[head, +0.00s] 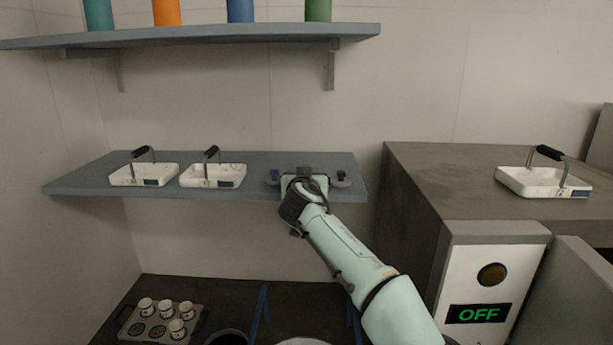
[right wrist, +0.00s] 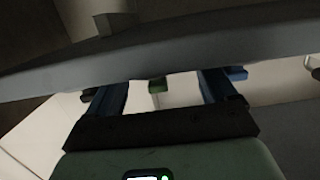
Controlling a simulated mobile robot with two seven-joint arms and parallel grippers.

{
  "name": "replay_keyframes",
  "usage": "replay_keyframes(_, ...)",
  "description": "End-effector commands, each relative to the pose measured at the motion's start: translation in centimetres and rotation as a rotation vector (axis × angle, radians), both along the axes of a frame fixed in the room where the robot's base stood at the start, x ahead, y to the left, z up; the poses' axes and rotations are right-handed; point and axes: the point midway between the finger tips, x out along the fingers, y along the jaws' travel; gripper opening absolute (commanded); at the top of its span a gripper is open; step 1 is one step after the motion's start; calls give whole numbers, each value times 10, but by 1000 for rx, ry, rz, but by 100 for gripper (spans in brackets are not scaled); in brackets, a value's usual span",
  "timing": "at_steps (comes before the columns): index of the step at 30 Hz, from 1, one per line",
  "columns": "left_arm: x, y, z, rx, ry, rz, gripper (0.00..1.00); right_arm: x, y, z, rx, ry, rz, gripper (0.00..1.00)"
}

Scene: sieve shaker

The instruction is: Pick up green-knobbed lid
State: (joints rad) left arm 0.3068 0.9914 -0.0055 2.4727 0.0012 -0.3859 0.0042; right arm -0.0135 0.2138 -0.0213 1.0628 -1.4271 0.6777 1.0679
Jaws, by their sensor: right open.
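A small green knob (right wrist: 158,85) shows in the right wrist view, at the edge of the lower shelf (right wrist: 60,75). The lid under it cannot be made out there, and in the head view my gripper covers that spot. My right gripper (head: 304,176) is at the front edge of the lower shelf in the head view. In the right wrist view its fingers (right wrist: 163,82) are open, one on each side of the green knob, with a gap on both sides. My left gripper is in neither view.
A blue-knobbed lid (head: 273,177) and a grey lid (head: 342,180) flank my gripper closely. Two white handled trays (head: 143,180) (head: 212,181) stand left on the lower shelf (head: 80,184). Another white tray (head: 520,184) is on the right counter, above an OFF panel (head: 478,314). Cups stand in a rack (head: 150,333) below.

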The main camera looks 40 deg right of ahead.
Motion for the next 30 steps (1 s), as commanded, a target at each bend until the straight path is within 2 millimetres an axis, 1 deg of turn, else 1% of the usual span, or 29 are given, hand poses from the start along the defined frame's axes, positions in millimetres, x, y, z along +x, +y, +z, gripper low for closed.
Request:
replay_keyframes(3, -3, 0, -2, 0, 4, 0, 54, -1, 0, -3, 0, 3, -1, 85)
replay_keyframes(4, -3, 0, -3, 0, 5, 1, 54, -1, 0, -3, 0, 3, -1, 82)
replay_keyframes(5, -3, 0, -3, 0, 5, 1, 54, -1, 0, -3, 0, 3, -1, 72)
replay_keyframes(6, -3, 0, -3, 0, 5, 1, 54, -1, 0, -3, 0, 3, -1, 59)
replay_keyframes(8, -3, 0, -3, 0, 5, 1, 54, -1, 0, -3, 0, 3, -1, 39)
replay_keyframes(9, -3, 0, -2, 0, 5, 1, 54, -1, 0, -3, 0, 3, -1, 26)
replay_keyframes(18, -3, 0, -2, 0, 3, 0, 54, -1, 0, -2, 0, 3, 0, 25)
replay_keyframes(22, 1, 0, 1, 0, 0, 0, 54, -1, 0, 4, -1, 1, -1, 25)
replay_keyframes(26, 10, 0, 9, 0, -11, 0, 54, 0, 0, 21, 0, -4, 0, 25)
replay_keyframes(27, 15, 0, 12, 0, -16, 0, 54, 0, 0, 28, 0, -4, 0, 25)
replay_keyframes(29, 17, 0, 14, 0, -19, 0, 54, 0, 0, 39, 0, -6, -2, 25)
replay_keyframes(30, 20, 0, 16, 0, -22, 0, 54, 0, 0, 48, 1, -9, -1, 25)
